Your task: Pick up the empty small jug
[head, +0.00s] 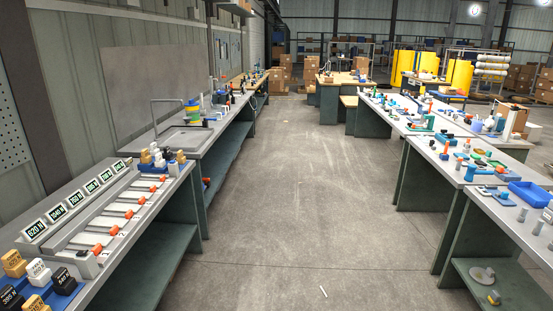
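I cannot pick out the empty small jug for certain in the head view. Many small containers and parts stand on the benches at both sides, too small at this distance to tell apart. Neither of my grippers is in view.
A long left bench (187,194) carries digital displays (76,197), orange-tipped slots (118,213), weight-like blocks (38,271) and a sink (185,139). Right benches (423,146) hold many small parts and a blue tray (530,193). The concrete aisle (305,190) between is wide and mostly clear.

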